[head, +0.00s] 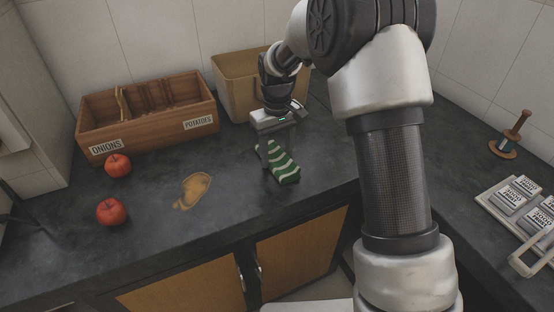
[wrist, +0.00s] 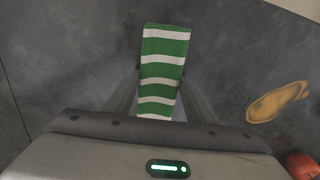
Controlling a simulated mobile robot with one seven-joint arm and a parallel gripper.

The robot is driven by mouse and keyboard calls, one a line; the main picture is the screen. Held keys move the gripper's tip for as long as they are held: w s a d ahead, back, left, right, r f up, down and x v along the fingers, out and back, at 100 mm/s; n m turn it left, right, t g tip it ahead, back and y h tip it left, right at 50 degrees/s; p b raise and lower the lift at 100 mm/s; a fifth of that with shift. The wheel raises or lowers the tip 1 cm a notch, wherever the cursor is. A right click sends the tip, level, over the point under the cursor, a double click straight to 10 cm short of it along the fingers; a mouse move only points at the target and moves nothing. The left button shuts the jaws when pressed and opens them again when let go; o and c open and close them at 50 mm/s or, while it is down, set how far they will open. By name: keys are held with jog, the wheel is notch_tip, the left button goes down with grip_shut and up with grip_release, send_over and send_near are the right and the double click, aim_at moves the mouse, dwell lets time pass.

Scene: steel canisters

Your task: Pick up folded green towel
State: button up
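The folded green towel (head: 282,167) has white stripes and lies on the dark counter, right of the middle. In the wrist view the towel (wrist: 163,65) is a narrow upright strip between my fingers. My gripper (head: 278,150) points down over the towel, one finger on each side of it. In the wrist view my gripper (wrist: 162,88) looks open, with its fingers close to the towel's long edges. The towel's near end is partly hidden by the gripper body.
A wooden box (head: 150,118) labelled onions and potatoes and a tan bin (head: 234,80) stand at the back. Two red apples (head: 111,211) and a brownish-yellow stain (head: 192,190) are to the left.

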aim_at(277, 155)
jog(key=shift+c, duration=1)
notch_tip(277, 155, up, 10)
jog(key=p, duration=0.2)
jog(key=shift+p, duration=0.3)
jog(key=o, duration=0.5)
jog(key=c, duration=0.4)
